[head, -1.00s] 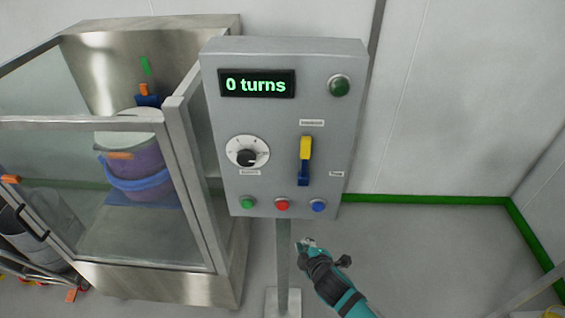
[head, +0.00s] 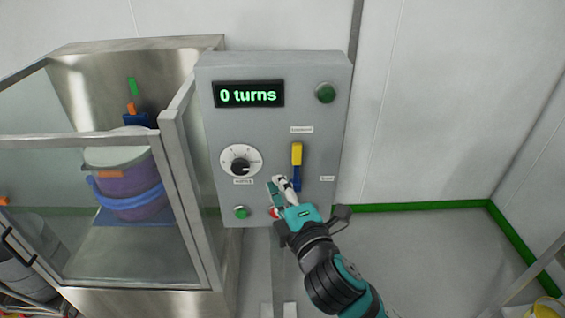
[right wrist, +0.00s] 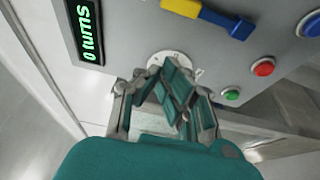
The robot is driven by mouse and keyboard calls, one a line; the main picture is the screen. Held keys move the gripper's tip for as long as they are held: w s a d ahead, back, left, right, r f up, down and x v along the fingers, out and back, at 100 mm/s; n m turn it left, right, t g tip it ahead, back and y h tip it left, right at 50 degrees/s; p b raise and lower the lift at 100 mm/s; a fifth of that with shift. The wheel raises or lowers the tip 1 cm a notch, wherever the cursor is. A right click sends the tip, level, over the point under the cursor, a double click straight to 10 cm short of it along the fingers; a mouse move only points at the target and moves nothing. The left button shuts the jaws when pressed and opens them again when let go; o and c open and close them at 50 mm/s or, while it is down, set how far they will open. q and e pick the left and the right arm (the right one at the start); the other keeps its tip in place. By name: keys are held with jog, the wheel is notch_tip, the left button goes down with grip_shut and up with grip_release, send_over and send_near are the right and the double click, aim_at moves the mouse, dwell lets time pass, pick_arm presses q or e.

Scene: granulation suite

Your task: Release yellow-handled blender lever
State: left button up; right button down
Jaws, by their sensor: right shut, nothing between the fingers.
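The blender lever has a yellow handle (head: 297,154) that points up from a blue lower part (head: 297,172) on the grey control panel (head: 330,135). In the right wrist view the yellow handle (right wrist: 182,7) and the blue part (right wrist: 228,22) lie at the top edge. My right gripper (head: 281,184) is shut and empty, just below and left of the lever in the head view. In the right wrist view my right gripper (right wrist: 172,72) is in front of the dial, apart from the lever. My left gripper is out of view.
The display (head: 249,95) reads "0 turns". A dial (head: 240,160) sits left of the lever. A green button (head: 241,212) and a red button (right wrist: 264,67) are below; my arm covers part of the row. A glazed steel cabinet (head: 185,190) stands left.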

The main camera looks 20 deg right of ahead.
aim_at(278, 148)
jog(key=w, duration=0.3)
jog(key=w+p, duration=0.1)
jog(key=w, duration=0.2)
jog(key=w+p, duration=0.1)
jog(key=w, duration=0.2)
jog(key=shift+w+a+r, duration=0.1)
jog(key=shift+a+r, duration=0.05)
jog(key=shift+a, duration=0.1)
jog(key=d+p, duration=0.1)
jog(key=d, duration=0.2)
jog(key=shift+s+d+p, duration=0.2)
jog(key=shift+d+p, duration=0.05)
jog(key=shift+p, duration=0.15)
jog(key=shift+s+d, duration=0.1)
jog(key=shift+d, duration=0.15)
jog(key=shift+f, duration=0.2)
jog(key=shift+a, duration=0.1)
